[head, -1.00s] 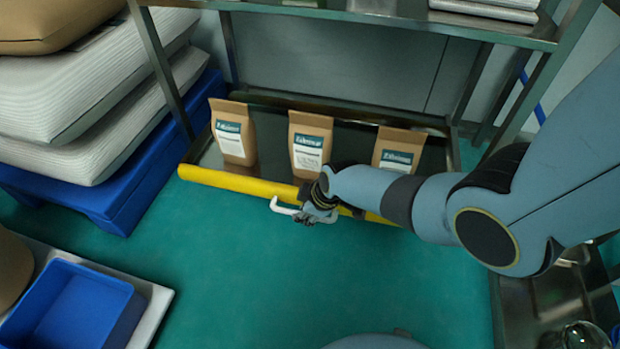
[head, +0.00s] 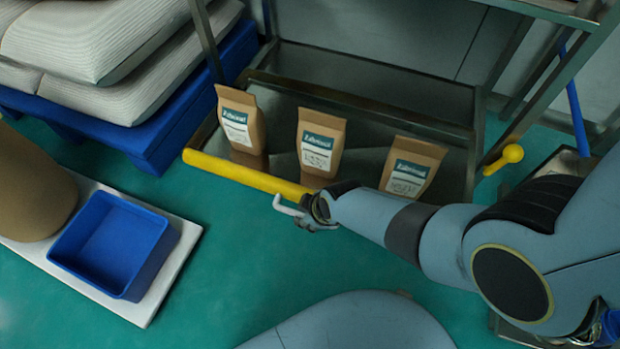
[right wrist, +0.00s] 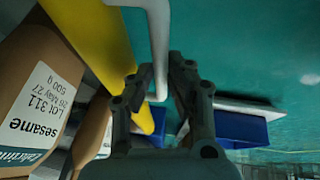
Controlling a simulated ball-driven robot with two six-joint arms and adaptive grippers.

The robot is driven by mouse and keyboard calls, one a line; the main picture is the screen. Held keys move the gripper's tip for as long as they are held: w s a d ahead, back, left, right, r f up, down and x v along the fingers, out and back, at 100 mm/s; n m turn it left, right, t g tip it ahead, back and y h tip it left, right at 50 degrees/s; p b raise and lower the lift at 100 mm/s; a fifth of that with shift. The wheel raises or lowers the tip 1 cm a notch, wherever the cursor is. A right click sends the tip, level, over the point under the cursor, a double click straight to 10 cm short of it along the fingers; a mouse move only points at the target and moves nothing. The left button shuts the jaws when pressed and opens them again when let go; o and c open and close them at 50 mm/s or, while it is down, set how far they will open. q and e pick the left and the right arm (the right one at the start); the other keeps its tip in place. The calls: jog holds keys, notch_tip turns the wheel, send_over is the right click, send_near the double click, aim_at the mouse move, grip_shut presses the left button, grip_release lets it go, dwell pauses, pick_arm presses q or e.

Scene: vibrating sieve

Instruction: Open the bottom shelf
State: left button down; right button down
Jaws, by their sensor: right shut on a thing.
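The bottom shelf (head: 283,163) is a dark metal tray with a yellow front bar (head: 235,174). It sticks out in front of the rack and carries three brown paper bags. A white bent handle (head: 284,208) sits at the front bar. My right gripper (head: 303,212) is shut on this handle. In the right wrist view, the white handle (right wrist: 160,45) runs between the fingers of my right gripper (right wrist: 160,88), beside the yellow bar (right wrist: 103,38). My right forearm hides the right part of the front bar in the head view. My left gripper is not in view.
Bags (head: 240,125) stand upright on the shelf. White sacks on a blue pallet (head: 150,140) stand at left. A blue bin (head: 112,245) sits on a white board (head: 185,245) at lower left. Green floor (head: 235,270) lies clear in front of the shelf.

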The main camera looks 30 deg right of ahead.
jog(key=shift+s+a, duration=0.15)
jog(key=shift+s, duration=0.05)
dwell(0.3)
jog(key=c, duration=1.3)
grip_release()
jog(key=v, duration=1.2)
